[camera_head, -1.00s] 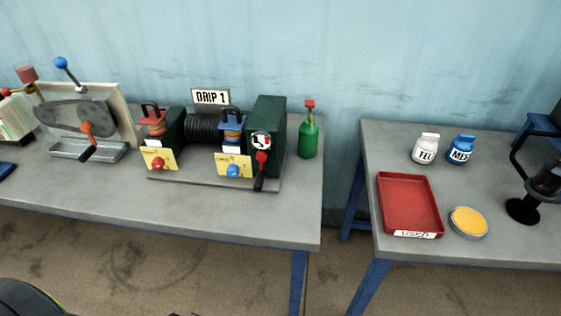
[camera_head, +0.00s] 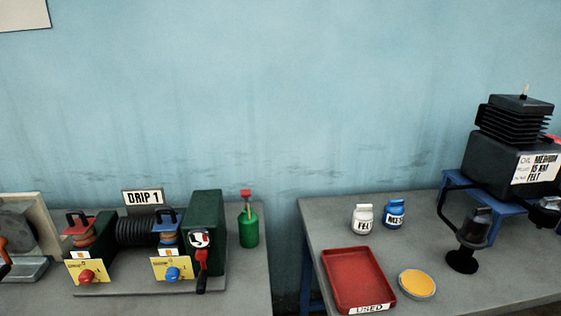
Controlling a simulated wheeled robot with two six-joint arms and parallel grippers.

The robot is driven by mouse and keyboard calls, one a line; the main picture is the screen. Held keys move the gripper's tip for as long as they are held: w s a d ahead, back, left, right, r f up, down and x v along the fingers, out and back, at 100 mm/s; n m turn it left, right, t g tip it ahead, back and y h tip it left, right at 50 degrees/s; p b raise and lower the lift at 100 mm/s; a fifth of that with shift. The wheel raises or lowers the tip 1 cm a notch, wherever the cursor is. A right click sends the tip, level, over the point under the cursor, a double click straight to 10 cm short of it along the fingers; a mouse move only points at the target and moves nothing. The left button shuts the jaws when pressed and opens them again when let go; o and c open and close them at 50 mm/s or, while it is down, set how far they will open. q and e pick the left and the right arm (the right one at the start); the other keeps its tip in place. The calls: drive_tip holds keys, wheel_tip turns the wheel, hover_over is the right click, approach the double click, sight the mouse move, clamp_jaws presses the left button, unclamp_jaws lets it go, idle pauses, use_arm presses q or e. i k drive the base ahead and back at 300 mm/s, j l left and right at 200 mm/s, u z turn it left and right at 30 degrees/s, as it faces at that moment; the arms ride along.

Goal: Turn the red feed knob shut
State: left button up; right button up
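The DRIP 1 machine (camera_head: 208,228) stands on the left table, with a dark green body and a black ribbed cylinder. The red feed knob (camera_head: 87,277) sits on the yellow card at its left, below a red-topped oiler (camera_head: 79,230). A blue knob (camera_head: 172,274) sits on a second yellow card, below a blue-topped oiler (camera_head: 167,228). Whether either knob is open or shut cannot be told. Neither of my grippers is in view.
A red-and-black handle (camera_head: 202,265) hangs at the machine's front right. A green bottle (camera_head: 248,227) stands beside it. The right table holds a red USED tray (camera_head: 323,258), white (camera_head: 362,219) and blue (camera_head: 394,213) bottles, a yellow dish (camera_head: 417,283) and a black finned machine (camera_head: 497,150). A gap separates the tables.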

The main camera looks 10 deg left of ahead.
sight(86, 276)
drive_tip(key=u, duration=1.6)
